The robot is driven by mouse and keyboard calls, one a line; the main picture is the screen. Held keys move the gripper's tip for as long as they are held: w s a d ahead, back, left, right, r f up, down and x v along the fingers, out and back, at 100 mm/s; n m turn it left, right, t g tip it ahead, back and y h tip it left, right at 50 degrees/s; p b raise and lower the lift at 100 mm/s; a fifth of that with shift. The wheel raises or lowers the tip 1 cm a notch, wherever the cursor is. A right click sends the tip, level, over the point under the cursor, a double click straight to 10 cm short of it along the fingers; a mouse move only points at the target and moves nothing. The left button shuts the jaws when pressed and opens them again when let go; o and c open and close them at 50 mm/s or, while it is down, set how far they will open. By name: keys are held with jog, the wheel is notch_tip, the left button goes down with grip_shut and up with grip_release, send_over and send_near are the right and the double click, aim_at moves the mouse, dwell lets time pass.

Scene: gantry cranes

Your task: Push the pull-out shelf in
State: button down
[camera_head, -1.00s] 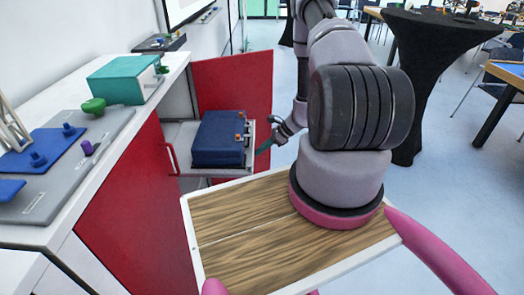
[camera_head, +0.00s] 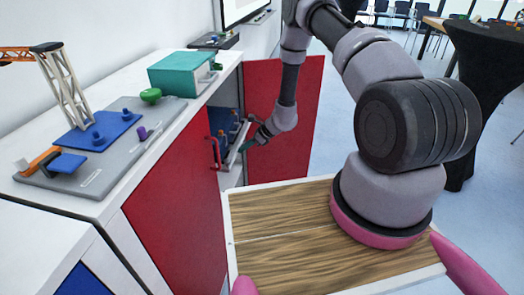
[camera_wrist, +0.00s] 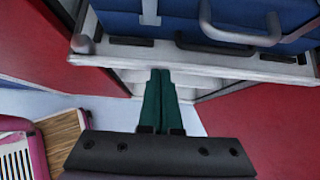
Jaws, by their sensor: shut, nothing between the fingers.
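The pull-out shelf (camera_head: 237,150) is a light board low in the open cabinet, its front edge near the opening. A blue case (camera_head: 222,122) sits on it, mostly hidden behind the cabinet front. In the wrist view, the shelf's pale front edge (camera_wrist: 200,62) crosses the upper part, with the blue case (camera_wrist: 180,18) and its grey handle above it. My gripper (camera_head: 247,146) is at the shelf's front edge. In the wrist view its green fingers (camera_wrist: 160,74) are shut and empty, tips at or just below the edge; I cannot tell whether they touch.
A red door (camera_head: 290,120) stands open right of the shelf. A red cabinet front (camera_head: 175,215) with a handle is left. The white countertop (camera_head: 110,207) holds a teal box (camera_head: 178,73) and a grey board (camera_head: 120,150). A black-draped table (camera_head: 485,90) stands at right.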

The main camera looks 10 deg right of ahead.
aim_at(228, 144)
jog(key=w+a, duration=0.1)
jog(key=a, duration=0.3)
jog(key=w+a, duration=0.1)
jog(key=a, duration=0.1)
jog(key=shift+w+a, duration=0.2)
jog(key=shift+w, duration=0.15)
jog(key=shift+a, duration=0.15)
jog(key=shift+a+r, duration=0.1)
jog(key=shift+a, duration=0.05)
jog(key=shift+w, duration=0.1)
